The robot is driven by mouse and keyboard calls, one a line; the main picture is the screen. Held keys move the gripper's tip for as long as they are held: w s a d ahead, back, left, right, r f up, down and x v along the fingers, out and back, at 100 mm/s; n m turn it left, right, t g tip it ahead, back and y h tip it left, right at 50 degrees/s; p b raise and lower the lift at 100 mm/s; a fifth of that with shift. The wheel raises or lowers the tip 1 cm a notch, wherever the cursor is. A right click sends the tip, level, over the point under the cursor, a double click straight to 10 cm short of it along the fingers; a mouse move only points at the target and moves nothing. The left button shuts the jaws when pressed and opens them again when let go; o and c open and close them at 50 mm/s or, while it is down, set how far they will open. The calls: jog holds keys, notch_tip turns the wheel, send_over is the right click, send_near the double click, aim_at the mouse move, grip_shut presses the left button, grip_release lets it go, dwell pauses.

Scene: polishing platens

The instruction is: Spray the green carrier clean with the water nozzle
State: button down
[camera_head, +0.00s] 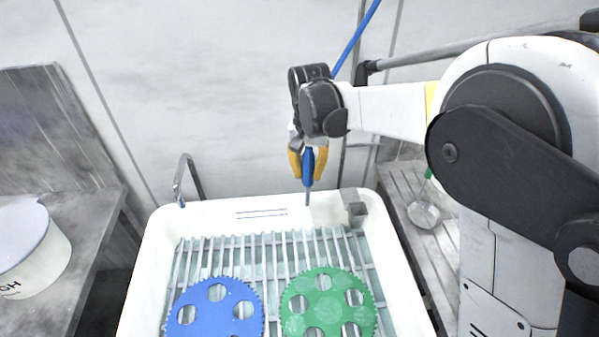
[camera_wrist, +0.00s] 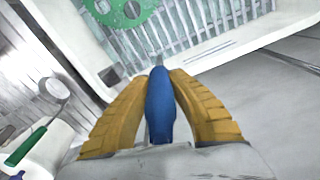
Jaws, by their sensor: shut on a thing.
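The green carrier (camera_head: 327,303), a toothed disc with several round holes, lies on the rack in the white sink at the lower right of the basin. Pale patches show on its face. Part of it also shows at the top of the wrist view (camera_wrist: 122,8). My gripper (camera_head: 308,165) has yellow fingers shut on the blue water nozzle (camera_head: 308,168). The nozzle points down above the back rim of the sink, apart from the green carrier. In the wrist view the nozzle (camera_wrist: 160,105) sits between both fingers. No water spray shows.
A blue toothed carrier (camera_head: 215,306) lies left of the green one. The white sink (camera_head: 150,245) has a metal tap (camera_head: 181,180) at its back left. A white bucket (camera_head: 35,250) stands at left. A green-handled scoop (camera_head: 424,212) lies on the right-hand slatted bench.

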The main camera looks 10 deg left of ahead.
jog(key=w+d, duration=0.4)
jog(key=d, duration=1.1)
jog(key=shift+w, duration=0.2)
jog(key=shift+d, duration=0.15)
dwell(0.4)
